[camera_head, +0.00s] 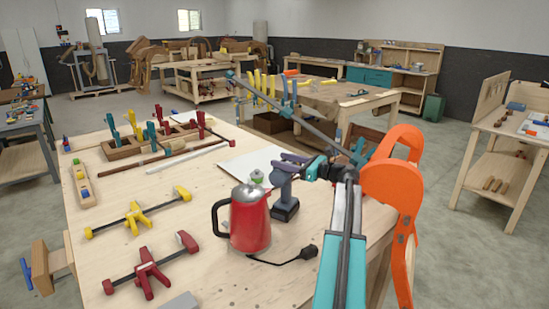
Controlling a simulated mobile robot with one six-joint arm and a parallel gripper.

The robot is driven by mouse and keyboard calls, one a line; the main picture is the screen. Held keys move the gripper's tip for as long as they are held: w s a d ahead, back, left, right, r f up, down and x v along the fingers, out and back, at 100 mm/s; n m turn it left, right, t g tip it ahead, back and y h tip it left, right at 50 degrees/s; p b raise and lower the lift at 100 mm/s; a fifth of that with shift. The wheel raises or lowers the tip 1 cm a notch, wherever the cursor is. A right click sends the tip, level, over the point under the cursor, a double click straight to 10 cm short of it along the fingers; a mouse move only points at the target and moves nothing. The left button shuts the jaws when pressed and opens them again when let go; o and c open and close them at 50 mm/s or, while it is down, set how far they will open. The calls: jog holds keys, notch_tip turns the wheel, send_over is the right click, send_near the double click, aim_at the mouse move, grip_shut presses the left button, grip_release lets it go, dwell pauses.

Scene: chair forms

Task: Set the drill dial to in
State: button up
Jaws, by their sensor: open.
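The drill (284,193) stands upright on the wooden workbench (205,282), just behind the red kettle. It has a blue-grey body and a dark base. My gripper (309,168) is open at the right of the drill's upper part. It overlaps the drill's head in this view, and I cannot tell whether they touch. The drill's dial and its markings are too small or hidden to read.
A red kettle (250,219) with a black handle stands in front of the drill, with a black cord and plug (305,254) beside it. Yellow (137,215) and red (150,272) clamps lie at the left. A white sheet (248,164) lies behind the drill.

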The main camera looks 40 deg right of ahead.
jog(key=shift+p+x, duration=0.5)
jog(key=shift+x, duration=1.7)
jog(key=c, duration=1)
